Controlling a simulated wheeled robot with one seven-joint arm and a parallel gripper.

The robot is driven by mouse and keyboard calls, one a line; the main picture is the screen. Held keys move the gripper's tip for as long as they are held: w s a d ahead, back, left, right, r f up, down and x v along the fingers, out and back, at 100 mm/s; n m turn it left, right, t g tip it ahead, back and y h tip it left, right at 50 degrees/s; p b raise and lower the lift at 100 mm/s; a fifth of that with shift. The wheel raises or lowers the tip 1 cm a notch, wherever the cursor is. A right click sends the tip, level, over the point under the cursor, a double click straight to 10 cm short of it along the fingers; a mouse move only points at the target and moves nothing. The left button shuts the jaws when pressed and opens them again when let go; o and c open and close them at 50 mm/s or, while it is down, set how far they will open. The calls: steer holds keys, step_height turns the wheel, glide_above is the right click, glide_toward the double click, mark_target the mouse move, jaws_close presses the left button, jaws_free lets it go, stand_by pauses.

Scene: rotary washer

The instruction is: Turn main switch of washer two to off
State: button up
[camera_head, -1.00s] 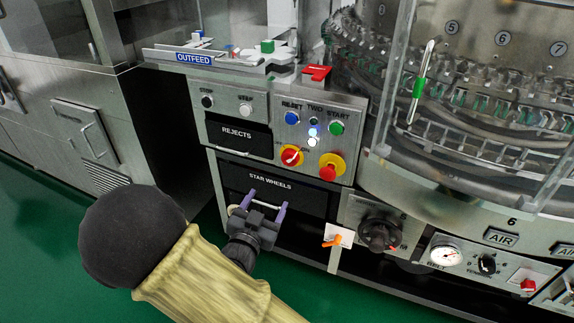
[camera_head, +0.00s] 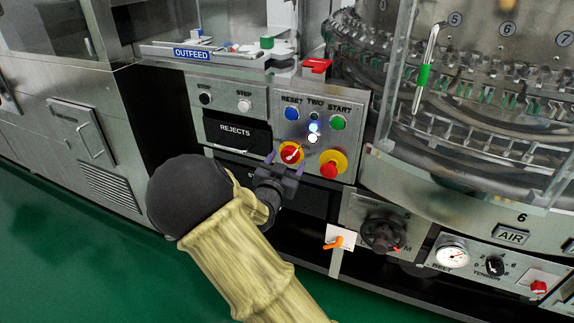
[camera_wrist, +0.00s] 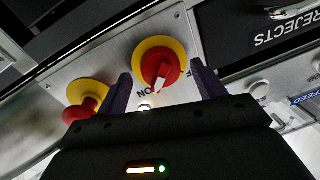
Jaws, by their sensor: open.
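The main switch (camera_head: 291,153) is a red rotary knob with a white pointer on a yellow disc, low on the panel marked TWO. In the wrist view the main switch (camera_wrist: 162,66) sits between my two purple fingers, its pointer angled toward the ON label. My gripper (camera_head: 284,162) is open, with its fingers just below and around the switch in the head view. In the wrist view my gripper (camera_wrist: 163,88) shows nothing held. I cannot tell whether the fingertips reach the panel. Part of the OFF label is hidden by a finger.
A red emergency button (camera_head: 329,169) on yellow is close to the right of the switch. RESET (camera_head: 292,114) and START (camera_head: 337,122) buttons are above. The REJECTS drawer handle (camera_head: 236,150) is at the left. An orange lever (camera_head: 340,242) and black knob (camera_head: 382,233) are lower right.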

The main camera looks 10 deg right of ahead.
steer(key=shift+w+d, duration=0.3)
steer(key=shift+w, duration=0.15)
steer(key=shift+c, duration=0.4)
steer(key=c, duration=0.9)
